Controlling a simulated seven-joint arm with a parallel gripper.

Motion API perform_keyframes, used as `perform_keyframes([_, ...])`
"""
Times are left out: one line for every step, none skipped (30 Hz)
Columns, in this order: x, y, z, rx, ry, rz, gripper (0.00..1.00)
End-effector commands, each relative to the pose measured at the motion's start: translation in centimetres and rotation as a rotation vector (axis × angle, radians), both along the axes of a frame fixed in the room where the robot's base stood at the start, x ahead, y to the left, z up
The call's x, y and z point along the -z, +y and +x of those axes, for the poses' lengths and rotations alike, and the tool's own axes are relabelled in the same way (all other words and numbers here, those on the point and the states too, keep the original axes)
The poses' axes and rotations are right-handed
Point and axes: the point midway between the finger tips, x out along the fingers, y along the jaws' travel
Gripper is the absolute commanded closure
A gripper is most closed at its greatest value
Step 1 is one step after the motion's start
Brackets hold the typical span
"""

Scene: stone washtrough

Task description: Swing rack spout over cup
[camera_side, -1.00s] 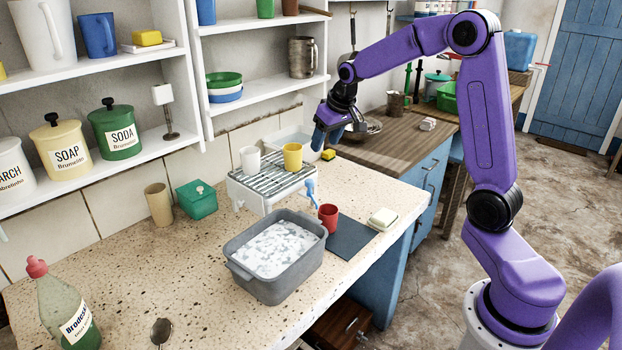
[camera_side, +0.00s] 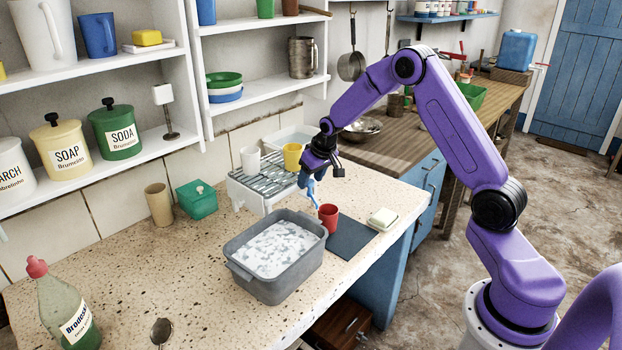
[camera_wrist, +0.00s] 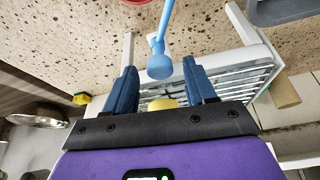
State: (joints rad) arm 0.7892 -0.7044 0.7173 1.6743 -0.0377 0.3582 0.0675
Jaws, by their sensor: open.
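The white rack (camera_side: 238,190) with a wire top stands on the stone counter. Its light blue spout (camera_side: 313,194) sticks out at the front right. The red cup (camera_side: 328,216) stands upright on a dark mat, in front of the spout; only its edge shows at the top of the wrist view (camera_wrist: 136,1). My gripper (camera_side: 304,182) is low at the rack's right front, at the spout. In the wrist view my two blue fingers are apart (camera_wrist: 160,72), with the spout's round knob (camera_wrist: 159,66) between their tips. Contact with either finger is not visible.
A grey basin (camera_side: 260,288) of suds stands left of the red cup. A white cup (camera_side: 250,158) and a yellow cup (camera_side: 292,157) stand on the rack.

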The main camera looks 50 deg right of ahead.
Motion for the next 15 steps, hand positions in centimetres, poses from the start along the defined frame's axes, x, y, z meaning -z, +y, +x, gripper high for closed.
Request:
perform_keyframes([0.25, -0.01, 0.09, 0.0, 0.0, 0.0, 0.44])
perform_keyframes([0.32, -0.02, 0.13, 0.0, 0.0, 0.0, 0.44])
perform_keyframes([0.39, -0.02, 0.17, 0.0, -0.001, 0.0, 0.44])
perform_keyframes([0.43, -0.02, 0.2, 0.0, -0.001, 0.0, 0.44])
perform_keyframes([0.45, -0.02, 0.2, 0.0, -0.001, 0.0, 0.44])
perform_keyframes([0.45, -0.02, 0.21, 0.0, -0.001, 0.0, 0.44])
perform_keyframes([0.45, -0.03, 0.21, 0.0, -0.001, 0.0, 0.44])
perform_keyframes([0.45, -0.03, 0.21, 0.0, -0.001, 0.0, 0.44])
perform_keyframes([0.45, -0.01, 0.21, 0.0, -0.001, 0.0, 0.44])
perform_keyframes([0.45, -0.01, 0.21, 0.0, -0.001, 0.0, 0.44])
perform_keyframes([0.45, -0.01, 0.21, 0.0, -0.001, 0.0, 0.44])
perform_keyframes([0.45, -0.01, 0.2, 0.0, -0.001, 0.0, 0.54])
perform_keyframes([0.44, -0.02, 0.19, 0.0, -0.001, 0.0, 0.64])
perform_keyframes([0.44, -0.02, 0.19, 0.0, -0.001, 0.0, 0.74])
perform_keyframes([0.44, -0.01, 0.19, 0.0, -0.001, 0.0, 0.87])
